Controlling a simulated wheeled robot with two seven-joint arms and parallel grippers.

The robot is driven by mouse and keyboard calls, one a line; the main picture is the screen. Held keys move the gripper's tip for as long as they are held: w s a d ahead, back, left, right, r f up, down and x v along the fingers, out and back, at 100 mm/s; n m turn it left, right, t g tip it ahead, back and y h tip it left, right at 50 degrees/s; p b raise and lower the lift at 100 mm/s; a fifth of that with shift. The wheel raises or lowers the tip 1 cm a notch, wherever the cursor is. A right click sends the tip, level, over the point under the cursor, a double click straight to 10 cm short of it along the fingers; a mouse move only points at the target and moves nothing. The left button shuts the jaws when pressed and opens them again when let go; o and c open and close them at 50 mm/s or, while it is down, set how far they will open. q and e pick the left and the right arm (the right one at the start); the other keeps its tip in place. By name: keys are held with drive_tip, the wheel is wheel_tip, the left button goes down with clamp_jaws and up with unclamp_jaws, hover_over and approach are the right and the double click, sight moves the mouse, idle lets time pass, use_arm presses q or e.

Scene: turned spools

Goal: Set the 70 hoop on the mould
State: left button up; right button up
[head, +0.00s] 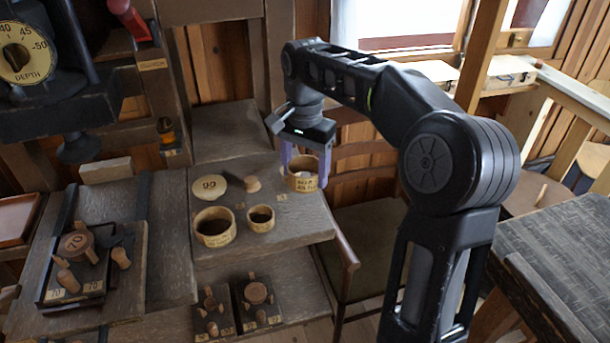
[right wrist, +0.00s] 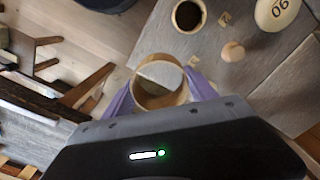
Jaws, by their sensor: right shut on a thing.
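My right gripper (head: 305,172) is shut on a pale wooden hoop (head: 301,184), with its purple fingers on either side of the hoop's wall. The hoop has dark lettering that I cannot read. It is near the right edge of the wooden bench; I cannot tell whether it touches the top. In the right wrist view the hoop (right wrist: 160,101) is an open ring between the fingers. A mould marked 70 (head: 75,243) sits on a dark base at the far left, with wooden pegs around it. My left gripper is not in view.
Two more hoops, a larger (head: 214,240) and a smaller (head: 261,226), stand on the bench (head: 300,232). A pale numbered disc (head: 209,187) and a wooden knob (head: 252,184) lie behind them. Two smaller moulds (head: 256,293) stand lower in front. A machine with a depth dial (head: 22,52) overhangs the left.

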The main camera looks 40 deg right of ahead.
idle(0.4)
drive_tip(key=w+a+f+n, duration=0.1)
drive_tip(key=w+a+n, duration=0.1)
drive_tip(key=a+n, duration=0.2)
drive_tip(key=w+a+f+n, duration=0.2)
drive_tip(key=a+n, duration=0.2)
drive_tip(key=a, duration=0.3)
drive_tip(key=w+a+f+n, duration=0.1)
drive_tip(key=w+a+n, duration=0.1)
drive_tip(key=a+n, duration=0.3)
drive_tip(key=shift+w+a+f, duration=0.15)
drive_tip(key=shift+w+a, duration=0.05)
drive_tip(key=shift+a, duration=0.55)
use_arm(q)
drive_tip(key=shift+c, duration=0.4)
